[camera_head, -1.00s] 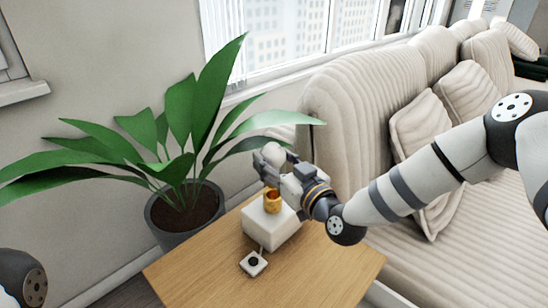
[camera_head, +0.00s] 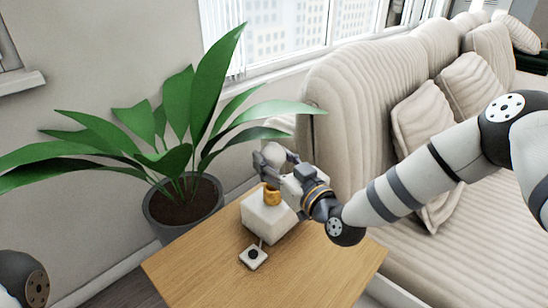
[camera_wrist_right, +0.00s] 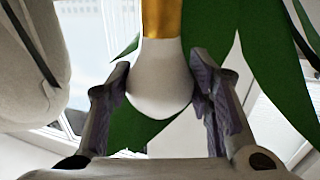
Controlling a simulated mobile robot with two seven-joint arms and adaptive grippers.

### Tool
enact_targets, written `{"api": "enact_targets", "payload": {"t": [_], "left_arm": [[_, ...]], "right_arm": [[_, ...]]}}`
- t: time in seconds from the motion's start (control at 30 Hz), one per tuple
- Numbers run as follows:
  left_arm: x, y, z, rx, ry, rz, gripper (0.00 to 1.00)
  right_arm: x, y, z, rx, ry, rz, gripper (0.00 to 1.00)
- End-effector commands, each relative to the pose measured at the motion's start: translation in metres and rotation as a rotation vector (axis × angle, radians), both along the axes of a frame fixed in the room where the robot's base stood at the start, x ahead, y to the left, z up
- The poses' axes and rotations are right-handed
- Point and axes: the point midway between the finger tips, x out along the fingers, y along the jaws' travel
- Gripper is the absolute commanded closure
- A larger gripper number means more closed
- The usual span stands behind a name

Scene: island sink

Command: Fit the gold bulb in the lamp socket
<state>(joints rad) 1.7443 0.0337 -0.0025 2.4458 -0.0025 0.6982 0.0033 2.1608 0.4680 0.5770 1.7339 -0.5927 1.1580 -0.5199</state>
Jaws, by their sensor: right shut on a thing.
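The gold bulb has a round white glass (camera_head: 274,153) in the head view. My right gripper (camera_head: 270,167) is shut on this glass, with a finger on each side. In the right wrist view the bulb (camera_wrist_right: 160,85) sits between the two fingertips (camera_wrist_right: 163,88), and a gold part runs up from it to the picture's top edge. The lamp is a white block (camera_head: 268,219) with a gold socket (camera_head: 271,195) on top. The bulb is directly above the socket; the fingers hide where they meet, so I cannot tell how deep it sits. My left gripper is out of view.
The lamp stands on a wooden side table (camera_head: 205,265), whose front is clear. A small white switch box (camera_head: 253,256) lies before the lamp on a short cord. A potted plant (camera_head: 180,205) is close on the left, its leaves near my gripper. A cream sofa (camera_head: 350,110) stands right.

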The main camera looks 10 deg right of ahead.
Motion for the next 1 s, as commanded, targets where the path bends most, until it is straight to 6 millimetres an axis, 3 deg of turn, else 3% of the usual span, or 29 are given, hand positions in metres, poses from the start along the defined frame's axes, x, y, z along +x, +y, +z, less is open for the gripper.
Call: {"api": "enact_targets", "payload": {"t": [1.0], "left_arm": [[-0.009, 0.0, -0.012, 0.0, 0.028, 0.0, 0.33]], "right_arm": [[0.0, 0.0, -0.027, 0.001, 0.001, 0.0, 0.83]]}}
